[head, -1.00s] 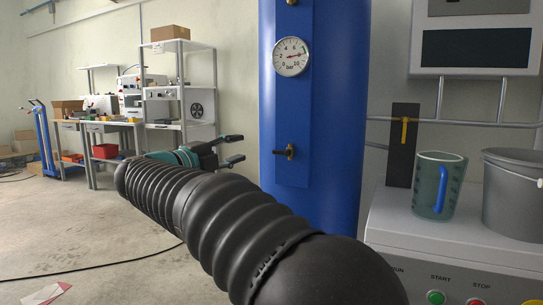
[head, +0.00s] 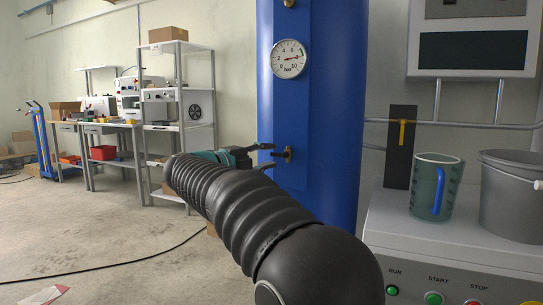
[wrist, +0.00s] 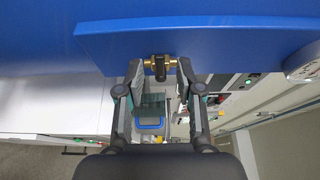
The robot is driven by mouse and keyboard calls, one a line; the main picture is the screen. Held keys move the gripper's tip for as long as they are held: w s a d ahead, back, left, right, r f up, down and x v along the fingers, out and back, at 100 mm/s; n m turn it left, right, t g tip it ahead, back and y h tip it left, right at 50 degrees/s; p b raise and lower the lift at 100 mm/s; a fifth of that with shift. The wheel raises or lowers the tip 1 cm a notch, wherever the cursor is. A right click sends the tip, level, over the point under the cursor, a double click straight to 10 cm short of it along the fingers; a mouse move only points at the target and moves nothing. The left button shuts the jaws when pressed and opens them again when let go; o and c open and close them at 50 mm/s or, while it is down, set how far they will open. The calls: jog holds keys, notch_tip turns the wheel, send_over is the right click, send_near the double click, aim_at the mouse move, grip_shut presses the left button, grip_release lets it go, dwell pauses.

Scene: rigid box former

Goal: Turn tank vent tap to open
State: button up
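The tank vent tap (head: 288,154) is a small brass fitting with a dark handle. It sits low on the blue mounting plate of the tall blue tank (head: 336,120). In the wrist view the tap (wrist: 160,68) is between the fingertips, its black handle standing across the brass body. My gripper (head: 267,156) has come up to the tap from the left in the head view. In the wrist view my gripper (wrist: 160,72) is open, with one finger on each side of the tap. I cannot tell whether either finger touches it.
A round pressure gauge (head: 288,59) is above the tap on the same plate. At the right, a machine top (head: 388,214) carries a measuring jug (head: 427,190) and a grey bucket (head: 509,200). A yellow-handled fitting (head: 402,130) is on a dark panel behind. Open floor lies left.

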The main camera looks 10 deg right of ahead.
jog(key=shift+x, duration=1)
grip_shut()
jog(key=shift+f+n, duration=0.1)
jog(key=shift+n, duration=0.2)
jog(key=f+n+t, duration=0.1)
jog(key=n+t, duration=0.1)
jog(key=n, duration=0.3)
jog(key=d+f+n+t, duration=0.1)
jog(key=n+t, duration=0.1)
jog(key=n, duration=0.3)
jog(key=s+n+t+p, duration=0.1)
jog(key=n+t, duration=0.1)
jog(key=n, duration=0.3)
jog(key=shift+d+f, duration=0.35)
jog(key=shift+f, duration=0.05)
jog(key=shift+s+d+n+t+y, duration=0.15)
jog(key=shift+n+t+y, duration=0.3)
jog(key=shift+n, duration=0.7)
jog(key=shift+s+d+n+t+y, duration=0.15)
jog(key=shift+n+t+y, duration=0.3)
jog(key=shift+n, duration=0.75)
jog(key=shift+s+d+n+t+y, duration=0.2)
jog(key=shift+n+t, duration=0.4)
jog(key=shift+n, duration=0.55)
